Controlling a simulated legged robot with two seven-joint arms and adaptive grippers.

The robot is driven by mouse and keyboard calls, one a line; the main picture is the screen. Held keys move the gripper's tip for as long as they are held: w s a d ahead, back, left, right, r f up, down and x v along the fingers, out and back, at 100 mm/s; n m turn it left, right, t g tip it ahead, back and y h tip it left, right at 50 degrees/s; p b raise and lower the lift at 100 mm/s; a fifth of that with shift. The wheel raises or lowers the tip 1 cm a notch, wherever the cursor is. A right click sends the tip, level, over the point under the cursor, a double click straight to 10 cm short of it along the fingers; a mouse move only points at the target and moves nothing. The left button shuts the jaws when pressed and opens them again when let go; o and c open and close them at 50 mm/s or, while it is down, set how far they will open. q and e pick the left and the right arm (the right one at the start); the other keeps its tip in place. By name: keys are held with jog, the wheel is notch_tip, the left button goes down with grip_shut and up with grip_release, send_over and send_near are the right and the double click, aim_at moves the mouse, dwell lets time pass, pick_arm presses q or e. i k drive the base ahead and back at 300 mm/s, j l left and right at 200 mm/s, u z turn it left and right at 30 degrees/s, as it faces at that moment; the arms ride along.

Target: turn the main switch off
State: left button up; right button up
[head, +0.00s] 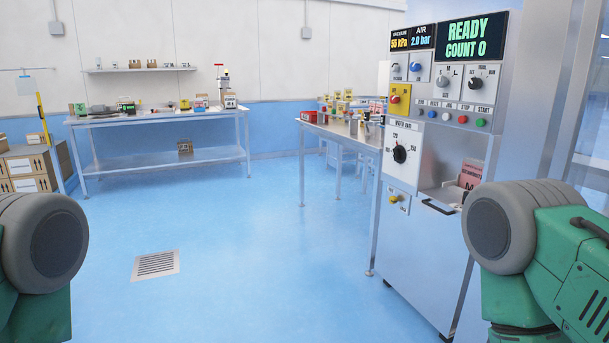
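A grey machine cabinet (420,260) stands at the right with a control panel on its upper front. A red rotary knob on a yellow plate (399,99) sits at the panel's left side; it looks like the main switch, but its label and exact position are too small to read. The panel's display (470,37) is lit and reads READY, COUNT 0. Smaller displays read 55 kPa and 2.0 bar. Parts of my arms show at the lower left and lower right edges, apart from the switch. Neither gripper is in view.
The panel also has a large black dial (400,154), a grey selector knob (446,82), coloured push buttons (463,119) and a lower yellow knob (395,199). Workbenches with goods stand behind. The blue floor (240,270) ahead is clear, with a drain grate (156,265).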

aim_at(394, 99)
jog(key=i+j+z, duration=0.25)
jog(key=i+z, duration=0.2)
jog(key=i+j+z, duration=0.45)
jog(key=i, duration=0.2)
jog(key=i+j+z, duration=0.15)
jog(key=z, duration=0.6)
